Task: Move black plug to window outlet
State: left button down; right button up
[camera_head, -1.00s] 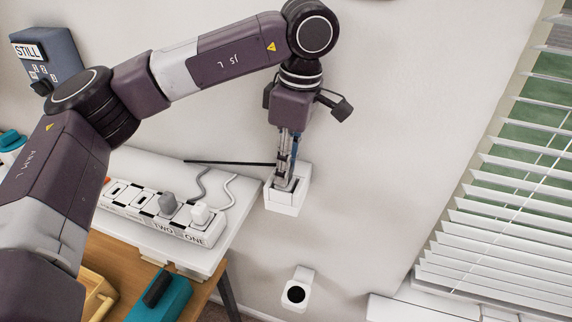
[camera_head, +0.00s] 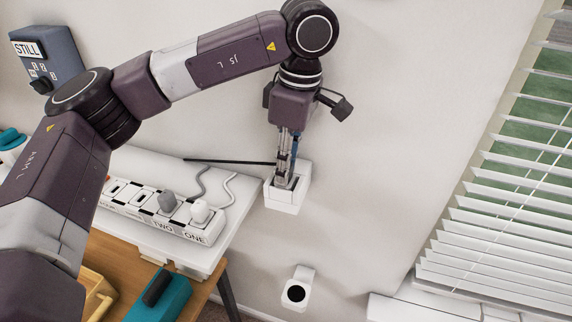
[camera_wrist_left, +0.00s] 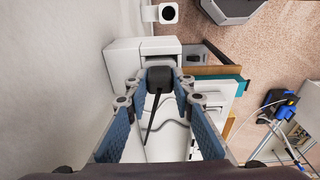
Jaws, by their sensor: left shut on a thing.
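My left gripper (camera_head: 285,182) is at a white wall box (camera_head: 284,203) and points down at it. In the left wrist view the gripper (camera_wrist_left: 160,85) is shut on the black plug (camera_wrist_left: 160,77), which sits between its two fingertips. A black cord (camera_head: 230,162) runs from the plug to the left. The white box also shows just beyond the plug in the left wrist view (camera_wrist_left: 124,68). I cannot tell whether the plug is seated in it. A second white wall fitting with a round black face (camera_head: 297,290) is lower, nearer the window blinds (camera_head: 520,190). My right gripper is not in view.
A white power strip (camera_head: 150,217) with a grey plug (camera_head: 168,202) and a white plug (camera_head: 200,211) lies on the white shelf left of the box. A teal tool (camera_head: 160,297) is on the wooden desk below. The wall right of the box is clear.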

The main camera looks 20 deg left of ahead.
pick_arm(q)
jog(key=shift+s+f, duration=0.15)
jog(key=shift+f, duration=0.1)
jog(key=c, duration=2)
grip_release()
jog(key=o, duration=0.9)
jog(key=shift+r, duration=0.1)
jog(key=shift+r, duration=0.2)
jog(key=shift+d+r+p, duration=0.25)
jog(key=shift+r+p, duration=1)
jog(key=shift+r, duration=0.45)
jog(key=shift+d+r+p, duration=0.2)
jog(key=shift+r+p, duration=1.05)
jog(key=shift+r, duration=0.4)
